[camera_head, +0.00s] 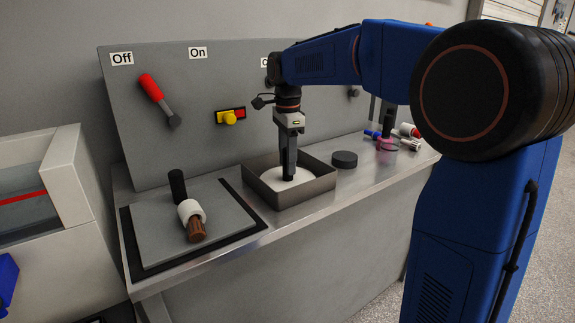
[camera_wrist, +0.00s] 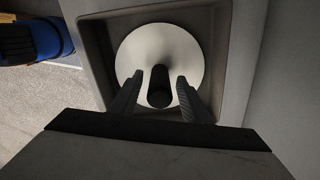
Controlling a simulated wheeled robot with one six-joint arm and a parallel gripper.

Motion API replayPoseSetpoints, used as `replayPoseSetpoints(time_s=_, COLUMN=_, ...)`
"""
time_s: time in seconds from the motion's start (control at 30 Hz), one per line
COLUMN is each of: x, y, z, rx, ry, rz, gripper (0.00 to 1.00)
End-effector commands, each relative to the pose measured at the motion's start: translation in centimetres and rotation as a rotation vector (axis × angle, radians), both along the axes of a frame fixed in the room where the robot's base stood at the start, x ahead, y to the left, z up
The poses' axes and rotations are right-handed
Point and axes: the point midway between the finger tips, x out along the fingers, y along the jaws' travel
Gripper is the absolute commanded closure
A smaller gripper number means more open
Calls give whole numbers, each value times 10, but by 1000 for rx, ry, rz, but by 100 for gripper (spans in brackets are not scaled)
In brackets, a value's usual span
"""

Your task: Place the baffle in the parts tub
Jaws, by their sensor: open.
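A pale round disc with a black upright stem (camera_wrist: 158,97), which I take to be the baffle, lies in the square grey-brown parts tub (camera_head: 312,188). The disc also shows in the head view (camera_head: 271,181), its stem hidden by my gripper. My gripper (camera_head: 289,177) points straight down inside the tub's outline. In the wrist view, its two dark fingers (camera_wrist: 160,80) are open, one on each side of the stem, with a narrow gap on both sides. The tub's walls surround the disc in the wrist view (camera_wrist: 221,45).
A grey board (camera_head: 160,242) left of the tub carries a black post and a white-and-brown cylinder (camera_head: 191,212). A dark round puck (camera_head: 344,159) stands right of the tub. Several small coloured parts (camera_head: 392,141) lie farther right. The panel behind holds a red-handled lever (camera_head: 152,88) and a yellow knob (camera_head: 229,117).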

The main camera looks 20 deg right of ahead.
Motion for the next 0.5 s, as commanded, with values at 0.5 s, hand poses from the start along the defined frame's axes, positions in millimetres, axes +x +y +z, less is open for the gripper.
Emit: replayPoseSetpoints(time_s=0.5, x=0, y=0, z=91, rx=0, ry=-2, rz=0, gripper=57)
